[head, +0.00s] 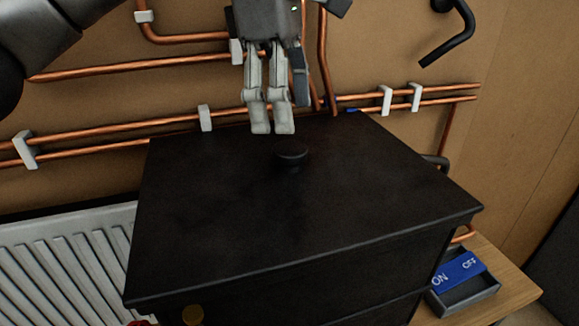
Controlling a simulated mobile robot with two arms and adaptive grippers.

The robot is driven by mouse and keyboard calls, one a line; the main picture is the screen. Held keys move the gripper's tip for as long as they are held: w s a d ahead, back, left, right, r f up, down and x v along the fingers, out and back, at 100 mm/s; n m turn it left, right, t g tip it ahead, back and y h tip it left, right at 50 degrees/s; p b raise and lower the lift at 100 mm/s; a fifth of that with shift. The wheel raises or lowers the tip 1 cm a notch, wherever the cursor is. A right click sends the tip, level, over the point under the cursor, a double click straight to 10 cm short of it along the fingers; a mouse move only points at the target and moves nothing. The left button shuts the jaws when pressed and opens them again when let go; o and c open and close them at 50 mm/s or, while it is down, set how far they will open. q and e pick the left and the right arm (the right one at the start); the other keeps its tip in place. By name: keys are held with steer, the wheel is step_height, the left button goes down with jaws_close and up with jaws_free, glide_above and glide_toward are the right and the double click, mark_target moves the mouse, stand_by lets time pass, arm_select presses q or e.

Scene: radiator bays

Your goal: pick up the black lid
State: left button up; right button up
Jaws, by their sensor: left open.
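The black lid (290,220) is the broad, flat top of a dark box in the middle of the head view. A small round black knob (291,158) stands up from its surface, a little behind its middle. My left gripper (272,127) comes down from the top of the view. Its pale fingers point down, just above and slightly left of the knob in the picture. They are open with a narrow gap and hold nothing. I cannot tell exactly how far the fingertips are from the knob. My right gripper is out of view.
Copper pipes (120,138) in white clips run along the brown wall behind the box. A white radiator (70,255) is at the lower left. A grey tray (466,295) with a blue ON/OFF piece (459,271) sits on a wooden surface (515,290) at right.

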mark_target(290, 147)
arm_select(q)
steer(key=shift+s+f, duration=0.1)
steer(key=shift+f, duration=0.1)
steer(key=shift+s+d+f+p, duration=0.1)
steer(key=shift+f+p, duration=0.2)
steer(key=shift+p, duration=0.05)
steer(key=f, duration=0.1)
steer(key=f+p, duration=0.1)
steer(key=f, duration=0.1)
steer(key=shift+s+d, duration=0.25)
steer(key=shift+f, duration=0.55)
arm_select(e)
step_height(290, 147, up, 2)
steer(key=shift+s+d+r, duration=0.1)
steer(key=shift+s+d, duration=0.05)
arm_select(q)
steer(key=shift+d, duration=0.1)
steer(key=shift+c, duration=0.4)
